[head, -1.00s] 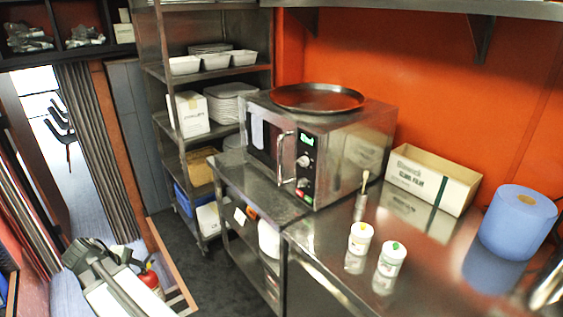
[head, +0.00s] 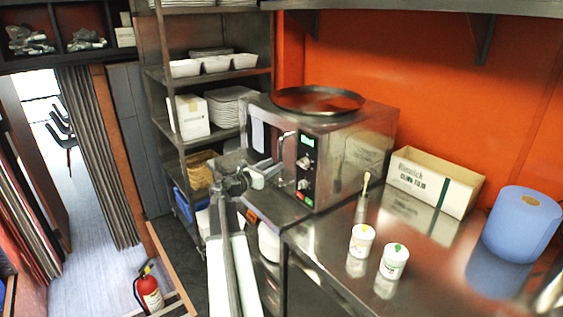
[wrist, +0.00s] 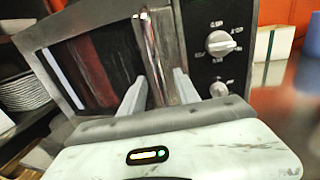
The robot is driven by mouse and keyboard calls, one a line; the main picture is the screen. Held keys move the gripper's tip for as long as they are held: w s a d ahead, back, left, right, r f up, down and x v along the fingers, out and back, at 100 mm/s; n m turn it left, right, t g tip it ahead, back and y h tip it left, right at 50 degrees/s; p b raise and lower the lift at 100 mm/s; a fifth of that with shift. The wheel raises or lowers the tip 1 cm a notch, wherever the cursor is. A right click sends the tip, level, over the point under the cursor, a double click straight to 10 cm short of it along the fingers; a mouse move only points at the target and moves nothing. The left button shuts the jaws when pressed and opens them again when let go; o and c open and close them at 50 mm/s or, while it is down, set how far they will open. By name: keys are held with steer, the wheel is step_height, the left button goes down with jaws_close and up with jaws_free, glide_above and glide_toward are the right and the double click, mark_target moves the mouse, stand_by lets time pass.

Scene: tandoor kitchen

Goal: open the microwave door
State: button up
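The steel microwave (head: 352,150) stands on the counter with its door (head: 258,133) shut. Its upright bar handle (head: 284,146) is at the door's right edge, beside the control panel (head: 306,170). In the wrist view the handle (wrist: 152,55) rises between the two fingers of my gripper (wrist: 159,82). The fingers are apart, one on each side of the handle. I cannot tell whether either finger touches it. In the head view my gripper (head: 262,172) is in front of the door and hides the handle's lower part.
A round tray (head: 318,100) lies on top of the microwave. Two white tubs (head: 362,241), a cardboard box (head: 434,183) and a blue roll (head: 521,228) stand on the counter to the right. A steel shelf rack (head: 160,76) stands to the left. A fire extinguisher (head: 148,290) is on the floor.

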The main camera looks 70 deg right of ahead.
steer(key=x, duration=0.4)
steer(key=shift+s+d, duration=0.1)
steer(key=shift+d, duration=0.2)
steer(key=shift+c, duration=0.4)
jaws_close()
steer(key=shift+s+a+f, duration=0.1)
stand_by(0.5)
